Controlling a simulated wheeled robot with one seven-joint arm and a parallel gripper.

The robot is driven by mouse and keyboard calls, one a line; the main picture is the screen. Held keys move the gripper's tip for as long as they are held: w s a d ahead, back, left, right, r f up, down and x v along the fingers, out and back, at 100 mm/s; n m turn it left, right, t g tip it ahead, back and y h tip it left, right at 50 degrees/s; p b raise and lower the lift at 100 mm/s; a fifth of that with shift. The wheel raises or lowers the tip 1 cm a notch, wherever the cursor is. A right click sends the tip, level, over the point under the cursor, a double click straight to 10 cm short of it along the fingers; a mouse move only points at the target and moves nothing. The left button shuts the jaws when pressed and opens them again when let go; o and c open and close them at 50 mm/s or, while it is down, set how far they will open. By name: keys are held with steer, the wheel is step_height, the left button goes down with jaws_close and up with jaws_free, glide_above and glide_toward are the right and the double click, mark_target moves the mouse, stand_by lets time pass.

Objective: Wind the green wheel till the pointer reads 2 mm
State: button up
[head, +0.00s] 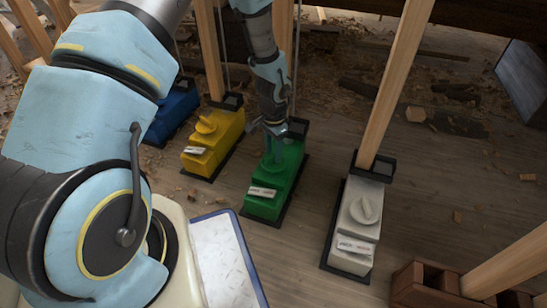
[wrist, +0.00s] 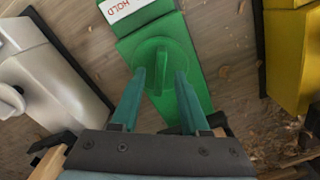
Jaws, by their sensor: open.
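The green wheel (wrist: 150,50) is a round dial with a raised grip bar across it, on top of a green box (head: 263,207). The box stands on the floor in the middle of the head view, with a white label (head: 262,192) on its near end. My gripper (wrist: 160,77) is open above the wheel, its teal fingertips on either side of the bar's near end. I cannot tell whether they touch it. I cannot make out a pointer or a millimetre scale.
A yellow box (head: 226,133) and a blue box (head: 172,112) stand left of the green one; a white box (head: 346,226) stands right. Timber props (head: 397,80) rise behind them. A brown wooden crate (head: 412,285) is at lower right. Shavings litter the floor.

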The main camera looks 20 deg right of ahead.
steer(key=shift+f, duration=0.5)
jaws_close()
stand_by(0.3)
